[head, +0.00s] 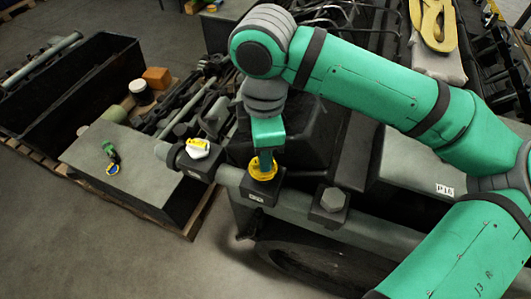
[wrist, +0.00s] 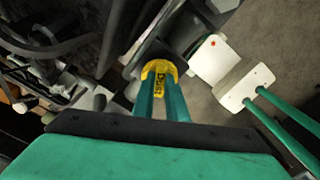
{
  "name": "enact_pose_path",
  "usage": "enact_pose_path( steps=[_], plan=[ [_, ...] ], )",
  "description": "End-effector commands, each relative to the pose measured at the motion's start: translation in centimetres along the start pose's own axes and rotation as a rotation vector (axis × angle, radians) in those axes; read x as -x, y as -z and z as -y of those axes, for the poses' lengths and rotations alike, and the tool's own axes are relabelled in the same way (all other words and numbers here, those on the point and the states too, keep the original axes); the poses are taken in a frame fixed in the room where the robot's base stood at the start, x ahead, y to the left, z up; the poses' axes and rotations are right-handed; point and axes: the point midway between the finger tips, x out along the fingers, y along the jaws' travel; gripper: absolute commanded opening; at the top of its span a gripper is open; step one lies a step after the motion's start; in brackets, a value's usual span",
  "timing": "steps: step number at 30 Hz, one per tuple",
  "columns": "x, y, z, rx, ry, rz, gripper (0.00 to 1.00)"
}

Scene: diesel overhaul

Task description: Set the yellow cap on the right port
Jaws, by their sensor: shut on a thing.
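My gripper (head: 266,160) is shut on the yellow cap (head: 263,172), just above or on the labelled block (head: 257,195) that sits midway along the grey pipe. This block looks like the right port. I cannot tell whether the cap touches it or is seated. In the wrist view, the cap (wrist: 159,69) shows dark lettering between the two green fingers of my gripper (wrist: 160,82). The port opening is hidden under the cap. Left of it, another block (head: 197,165) on the pipe carries a white and yellow piece (head: 197,148).
A dark block with a grey hex head (head: 333,198) stands on the pipe to the right. An open black crate (head: 75,90) stands behind. Floor at front left is clear.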

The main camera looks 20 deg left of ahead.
Motion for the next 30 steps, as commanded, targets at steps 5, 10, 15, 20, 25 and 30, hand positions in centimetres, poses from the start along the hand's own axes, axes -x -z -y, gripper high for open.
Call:
enact_pose_path(
  steps=[5, 10, 15, 20, 25, 30],
  plan=[
    [-0.1, 0.0, 0.0, 0.0, 0.0, 0.0, 0.0],
    [-0.37, -0.03, 0.0, -0.001, 0.0, 0.0, 0.0],
    [-0.66, 0.02, 0.0, 0.001, 0.0, 0.0, 0.0],
    [-0.88, 0.17, -0.02, 0.004, 0.0, -0.001, 0.0],
    [-0.86, 0.14, -0.03, 0.002, 0.0, -0.002, 0.0],
    [-0.85, 0.08, 0.01, 0.0, 0.0, -0.003, 0.0]
  ],
)
